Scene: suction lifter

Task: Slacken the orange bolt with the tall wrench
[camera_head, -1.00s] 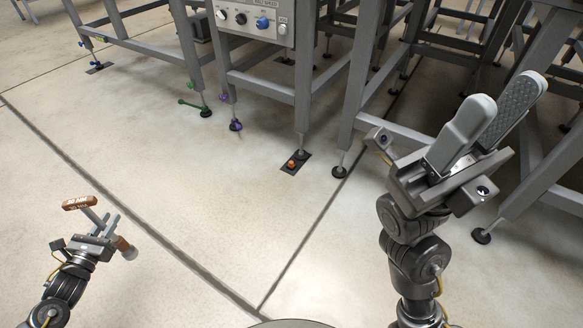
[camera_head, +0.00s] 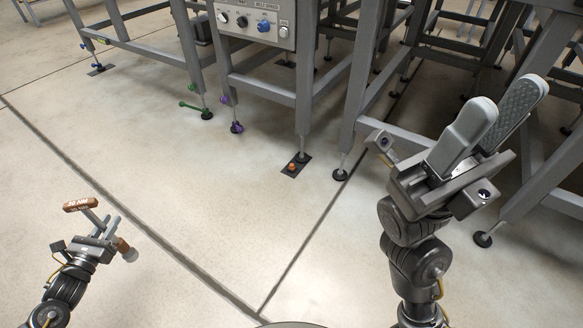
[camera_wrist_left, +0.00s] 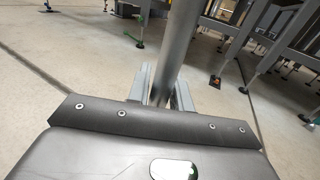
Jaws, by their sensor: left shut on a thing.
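The orange bolt (camera_head: 292,167) sits low on a dark floor plate at the foot of a grey frame leg. It also shows small in the left wrist view (camera_wrist_left: 214,80). My left gripper (camera_head: 108,228) is shut on the tall wrench, well to the left of the bolt and nearer to me. The wrench has a brown-orange cross handle (camera_head: 80,205) with white lettering, and a socket end (camera_head: 126,250) below the jaws. Its grey shaft (camera_wrist_left: 178,45) stands between the jaws in the left wrist view. My right gripper (camera_head: 505,112) is open and empty at the right.
Grey machine frames on legs fill the back and right. A control panel (camera_head: 255,20) has several knobs. Other feet carry green (camera_head: 192,107), purple (camera_head: 236,127) and blue (camera_head: 99,67) parts. The floor between me and the bolt is clear.

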